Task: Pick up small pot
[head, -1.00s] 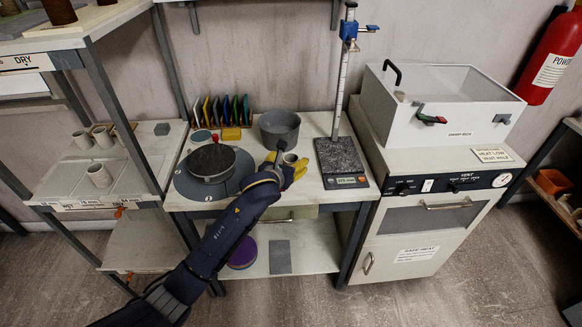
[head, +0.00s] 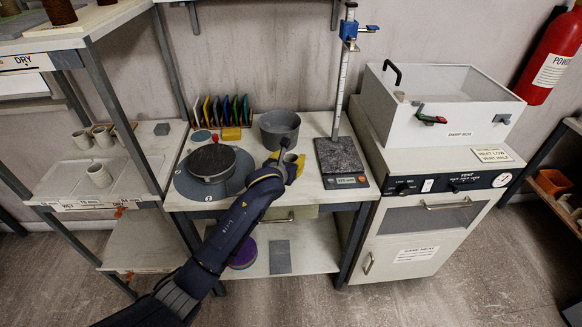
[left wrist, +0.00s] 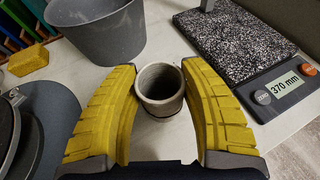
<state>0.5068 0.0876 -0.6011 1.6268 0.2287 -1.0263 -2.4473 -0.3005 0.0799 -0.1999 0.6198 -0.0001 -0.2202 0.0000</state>
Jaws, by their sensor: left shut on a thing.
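The small pot (left wrist: 160,90) is a grey, open-topped cylinder, standing upright between the yellow fingers of my left gripper (left wrist: 160,76) in the left wrist view. The fingers are shut on it from both sides near its rim. In the head view the left gripper (head: 288,163) is at the front of the worktable, and the small pot (head: 290,157) shows partly between its fingers. I cannot tell clearly whether its base is off the table. My right gripper is not in view.
A grey bucket (head: 279,130) stands just behind the gripper. A round wheel (head: 211,162) is to the left. A speckled slab with a display (head: 340,156) and a tall post are to the right. A yellow block (head: 231,134) and a rack of coloured tiles are behind.

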